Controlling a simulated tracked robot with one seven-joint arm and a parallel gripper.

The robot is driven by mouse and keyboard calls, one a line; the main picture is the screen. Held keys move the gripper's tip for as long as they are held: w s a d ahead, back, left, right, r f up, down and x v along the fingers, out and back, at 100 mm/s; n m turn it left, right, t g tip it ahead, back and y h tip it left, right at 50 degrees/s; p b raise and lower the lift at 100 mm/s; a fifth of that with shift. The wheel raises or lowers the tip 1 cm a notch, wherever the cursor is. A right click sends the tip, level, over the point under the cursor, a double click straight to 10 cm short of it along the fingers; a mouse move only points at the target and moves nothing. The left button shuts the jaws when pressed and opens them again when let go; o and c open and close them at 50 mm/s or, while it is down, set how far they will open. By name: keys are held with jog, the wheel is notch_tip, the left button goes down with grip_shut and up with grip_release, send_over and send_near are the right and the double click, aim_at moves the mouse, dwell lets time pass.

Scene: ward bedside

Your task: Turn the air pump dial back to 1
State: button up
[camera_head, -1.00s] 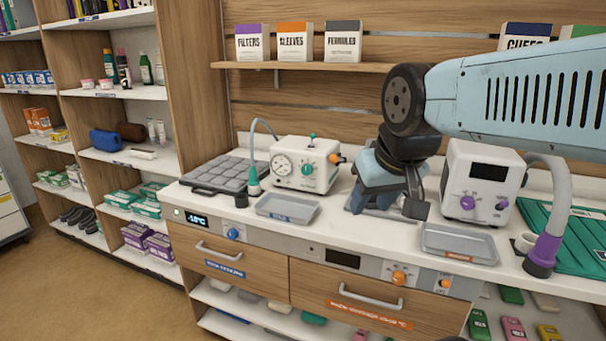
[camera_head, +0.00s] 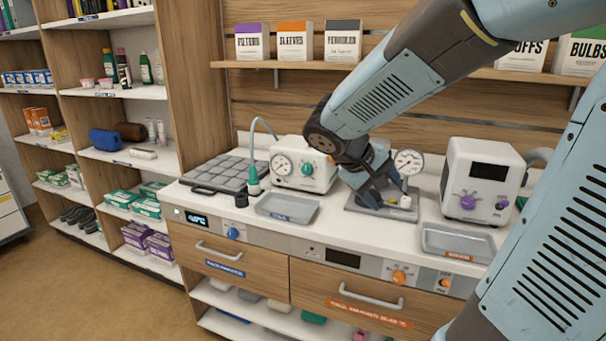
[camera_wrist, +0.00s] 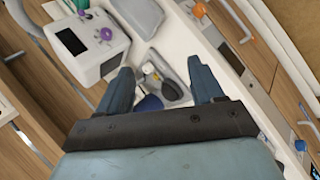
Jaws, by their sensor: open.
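A white machine with a round gauge and a green dial (camera_head: 307,168) stands on the counter left of my gripper. A second white box (camera_head: 487,165) with a dark screen and a purple dial (camera_head: 468,201) stands to the right; both also show in the wrist view, box (camera_wrist: 90,50) and dial (camera_wrist: 106,34). I cannot tell for sure which is the air pump, nor read any dial number. My gripper (camera_head: 390,195) points down over a grey stand (camera_head: 385,210) with a round gauge (camera_head: 408,162). In the wrist view its open fingers (camera_wrist: 163,83) hold nothing; small yellow and white parts show between them.
Grey trays (camera_head: 287,208) and (camera_head: 457,242) lie along the counter's front. A dark segmented pad (camera_head: 222,172) lies at the left. Orange (camera_head: 399,277) and blue (camera_head: 233,233) knobs are on the front panel. A shelf with boxes (camera_head: 343,40) runs above.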

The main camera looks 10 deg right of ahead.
jog(key=w+f+n+t+h, duration=0.1)
jog(key=w+n+h, duration=0.15)
jog(key=w, duration=0.45)
jog(key=n+t, duration=0.8)
jog(key=t, duration=0.4)
send_near(305, 171)
jog(key=x, duration=0.9)
jog(key=shift+s, duration=0.1)
jog(key=shift+c, duration=0.2)
